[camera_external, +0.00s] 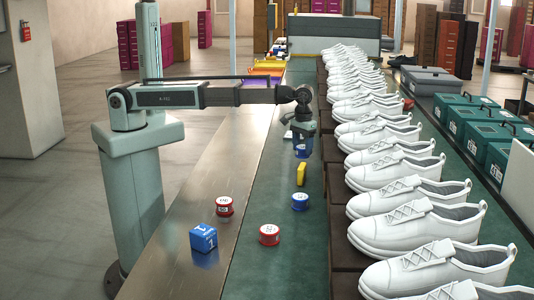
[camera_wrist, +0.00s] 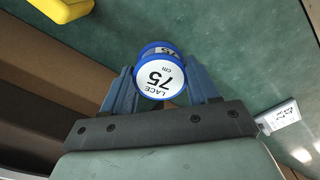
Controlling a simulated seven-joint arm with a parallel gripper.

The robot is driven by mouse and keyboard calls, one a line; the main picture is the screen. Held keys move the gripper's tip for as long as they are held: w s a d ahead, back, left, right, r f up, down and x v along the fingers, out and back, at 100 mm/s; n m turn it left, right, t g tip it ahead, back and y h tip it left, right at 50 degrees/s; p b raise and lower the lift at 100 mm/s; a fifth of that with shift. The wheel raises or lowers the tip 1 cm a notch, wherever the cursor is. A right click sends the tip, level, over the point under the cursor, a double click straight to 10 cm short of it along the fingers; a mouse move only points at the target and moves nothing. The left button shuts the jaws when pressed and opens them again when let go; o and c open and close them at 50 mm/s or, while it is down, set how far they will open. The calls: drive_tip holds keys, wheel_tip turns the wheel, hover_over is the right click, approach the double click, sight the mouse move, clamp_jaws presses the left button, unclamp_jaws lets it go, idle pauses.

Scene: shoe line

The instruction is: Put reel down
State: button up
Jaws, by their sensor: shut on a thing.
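My gripper (camera_external: 302,146) hangs pointing down over the green bench surface, to the left of the row of white shoes. In the wrist view, its two blue fingers (camera_wrist: 162,82) are shut on a blue-rimmed reel (camera_wrist: 160,77) with a white face reading "LACE 75 cm". The external view does not show clearly whether the held reel touches the surface. Another blue reel (camera_external: 300,202) stands on the green surface nearer the camera.
A yellow block (camera_external: 301,173) is close to my gripper on the near side, and shows in the wrist view (camera_wrist: 62,8). A blue cube (camera_external: 203,238) sits at the front left. White shoes (camera_external: 395,207) line the right side. Green surface between them is clear.

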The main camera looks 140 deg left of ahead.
sight(302, 147)
wheel_tip(302, 147, up, 5)
drive_tip(key=shift+f, duration=0.2)
drive_tip(key=shift+w+d+r, duration=0.15)
drive_tip(key=shift+r, duration=0.15)
drive_tip(key=w+d+r+m, duration=0.1)
drive_tip(key=w+d+m, duration=0.3)
drive_tip(key=d, duration=1.2)
drive_tip(key=s+d+m, duration=0.3)
drive_tip(key=s+d, duration=0.3)
drive_tip(key=d, duration=0.4)
drive_tip(key=shift+s+f, duration=0.2)
drive_tip(key=shift+s, duration=0.2)
drive_tip(key=shift+d, duration=0.1)
drive_tip(key=shift+f, duration=5)
